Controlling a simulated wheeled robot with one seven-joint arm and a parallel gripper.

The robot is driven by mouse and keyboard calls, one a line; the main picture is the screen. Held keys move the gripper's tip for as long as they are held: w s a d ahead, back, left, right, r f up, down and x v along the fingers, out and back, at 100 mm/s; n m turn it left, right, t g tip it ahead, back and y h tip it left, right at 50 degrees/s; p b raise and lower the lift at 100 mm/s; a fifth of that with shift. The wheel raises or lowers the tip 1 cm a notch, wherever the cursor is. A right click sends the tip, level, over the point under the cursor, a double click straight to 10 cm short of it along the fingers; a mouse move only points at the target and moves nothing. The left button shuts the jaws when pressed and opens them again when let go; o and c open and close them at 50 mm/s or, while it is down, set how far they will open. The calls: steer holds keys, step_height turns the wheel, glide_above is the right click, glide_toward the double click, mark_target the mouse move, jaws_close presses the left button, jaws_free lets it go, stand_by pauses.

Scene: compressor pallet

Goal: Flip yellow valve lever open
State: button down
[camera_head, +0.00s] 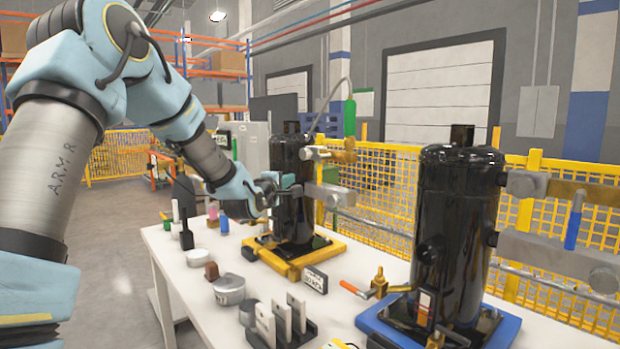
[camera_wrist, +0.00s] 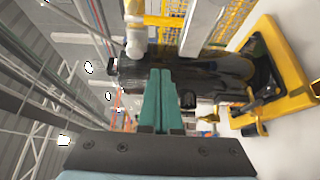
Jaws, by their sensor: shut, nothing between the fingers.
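My gripper (camera_head: 285,191) is shut and empty, at the left side of the black compressor (camera_head: 293,215) on the yellow pallet (camera_head: 272,262). I cannot tell whether it touches the tank. In the wrist view the closed teal fingers (camera_wrist: 160,76) point at the dark compressor body (camera_wrist: 215,78). A brass-yellow valve (camera_head: 343,152) sits at the compressor's upper right, beyond the gripper. A yellow part (camera_wrist: 160,20) shows near the top of the wrist view. I cannot make out the lever's position clearly.
A second black compressor (camera_head: 455,225) stands on a blue pallet (camera_head: 505,337) at the right, with an orange-handled brass valve (camera_head: 353,288) beside it. Small jars and blocks lie on the white table (camera_head: 172,255). A yellow mesh fence (camera_head: 385,195) runs behind.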

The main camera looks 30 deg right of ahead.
steer(key=w+d+p, duration=0.3)
steer(key=d+p, duration=0.1)
steer(key=d, duration=0.4)
steer(key=shift+d, duration=0.35)
